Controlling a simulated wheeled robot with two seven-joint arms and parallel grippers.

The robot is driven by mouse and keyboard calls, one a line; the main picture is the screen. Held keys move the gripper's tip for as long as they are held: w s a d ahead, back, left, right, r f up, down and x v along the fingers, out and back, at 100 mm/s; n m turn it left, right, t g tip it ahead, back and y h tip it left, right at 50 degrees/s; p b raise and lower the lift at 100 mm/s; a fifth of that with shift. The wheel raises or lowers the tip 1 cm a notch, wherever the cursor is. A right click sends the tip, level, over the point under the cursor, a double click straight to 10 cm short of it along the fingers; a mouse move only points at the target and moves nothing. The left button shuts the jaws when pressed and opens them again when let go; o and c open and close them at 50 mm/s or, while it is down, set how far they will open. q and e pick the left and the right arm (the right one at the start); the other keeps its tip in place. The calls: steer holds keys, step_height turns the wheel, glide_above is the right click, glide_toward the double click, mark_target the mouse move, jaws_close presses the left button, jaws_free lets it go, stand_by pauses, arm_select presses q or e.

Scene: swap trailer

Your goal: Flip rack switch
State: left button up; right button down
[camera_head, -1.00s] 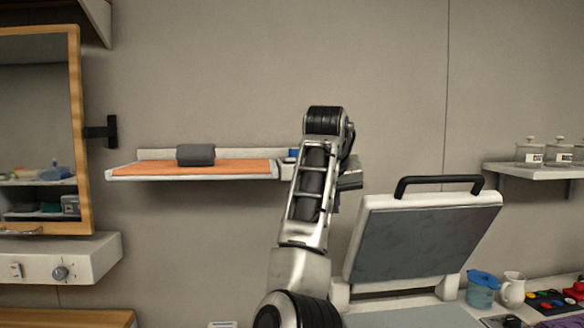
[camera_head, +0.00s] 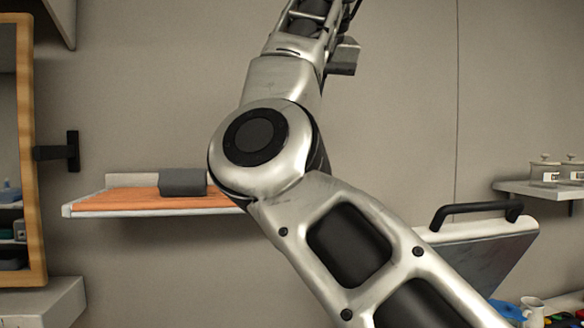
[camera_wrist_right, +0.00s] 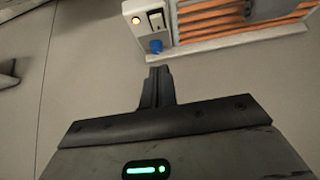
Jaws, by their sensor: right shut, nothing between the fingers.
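The rack (camera_head: 85,207) is a wall shelf with a pale frame and an orange top at the left of the head view. Its orange slats and frame (camera_wrist_right: 240,37) show at the top of the right wrist view. There its white end box carries a rocker switch (camera_wrist_right: 156,19), a lit orange lamp (camera_wrist_right: 136,20) and a blue knob (camera_wrist_right: 155,46). My right gripper (camera_wrist_right: 157,72) is shut and empty, its tips just below the knob in that picture, apparently apart from it. In the head view my arm hides the switch end. My left gripper is out of view.
A dark grey bundle (camera_head: 183,182) lies on the rack. A wood-framed mirror (camera_head: 25,150) hangs at the left on a black bracket (camera_head: 57,152). At the right stand a raised press lid with a black handle (camera_head: 475,212) and a jar shelf (camera_head: 540,189).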

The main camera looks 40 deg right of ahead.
steer(key=x, duration=0.9)
steer(key=shift+w+d+f+p, duration=0.15)
steer(key=shift+f+p, duration=0.2)
step_height(320, 180, down, 3)
steer(key=shift+r, duration=0.2)
steer(key=shift+f, duration=0.75)
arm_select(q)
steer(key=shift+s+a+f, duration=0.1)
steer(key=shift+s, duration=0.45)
